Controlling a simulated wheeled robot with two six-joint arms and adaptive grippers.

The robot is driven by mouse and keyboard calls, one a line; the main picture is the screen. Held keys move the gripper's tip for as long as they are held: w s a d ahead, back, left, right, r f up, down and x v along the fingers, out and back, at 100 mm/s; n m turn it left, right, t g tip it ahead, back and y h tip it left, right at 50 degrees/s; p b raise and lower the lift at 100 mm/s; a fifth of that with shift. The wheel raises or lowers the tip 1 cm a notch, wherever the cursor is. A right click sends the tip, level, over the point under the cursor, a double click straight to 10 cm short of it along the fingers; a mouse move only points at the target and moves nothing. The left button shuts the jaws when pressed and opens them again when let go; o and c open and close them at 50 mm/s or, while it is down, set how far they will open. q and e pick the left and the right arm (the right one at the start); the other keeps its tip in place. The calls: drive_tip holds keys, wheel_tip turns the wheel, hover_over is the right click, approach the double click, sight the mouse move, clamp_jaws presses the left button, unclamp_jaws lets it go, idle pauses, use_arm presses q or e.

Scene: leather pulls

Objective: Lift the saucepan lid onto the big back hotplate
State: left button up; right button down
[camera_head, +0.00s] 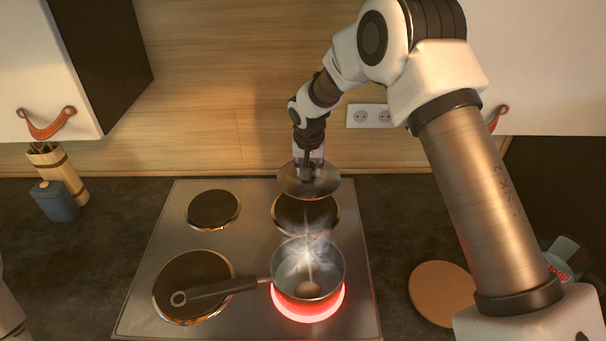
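The round metal saucepan lid (292,184) hangs level, or nearly so, over the rear part of the big back hotplate (306,214). It hides that hotplate's far edge, and a gap below it seems to show. My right gripper (308,173) points down and is shut on the knob at the lid's top; the knob itself is mostly hidden. The open saucepan (333,272) stands on the glowing red front right hotplate (310,312), steaming, with a round brownish thing inside. My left gripper is out of view.
The cooktop (250,238) also has a small back left hotplate (213,209) and a large front left one (190,275), partly under the pan's handle (222,289). A round wooden board (440,292) lies to the right. Cabinets with leather pulls (47,124) overhang the back.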

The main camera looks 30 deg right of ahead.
drive_tip(key=shift+w+a+f, duration=0.1)
drive_tip(key=shift+a+f, duration=0.15)
drive_tip(key=shift+f, duration=0.15)
drive_tip(key=f+b, duration=0.3)
drive_tip(key=f, duration=0.1)
drive_tip(key=f+b, duration=0.3)
drive_tip(key=f, duration=0.1)
drive_tip(key=shift+w+a+f, duration=0.1)
drive_tip(key=shift+a+f, duration=0.1)
drive_tip(key=shift+f, duration=0.15)
drive_tip(key=shift+d, duration=0.1)
drive_tip(key=c, duration=0.7)
unclamp_jaws()
drive_tip(key=shift+r, duration=0.15)
wheel_tip(320, 180, up, 7)
drive_tip(key=p, duration=0.4)
drive_tip(key=shift+p, duration=0.4)
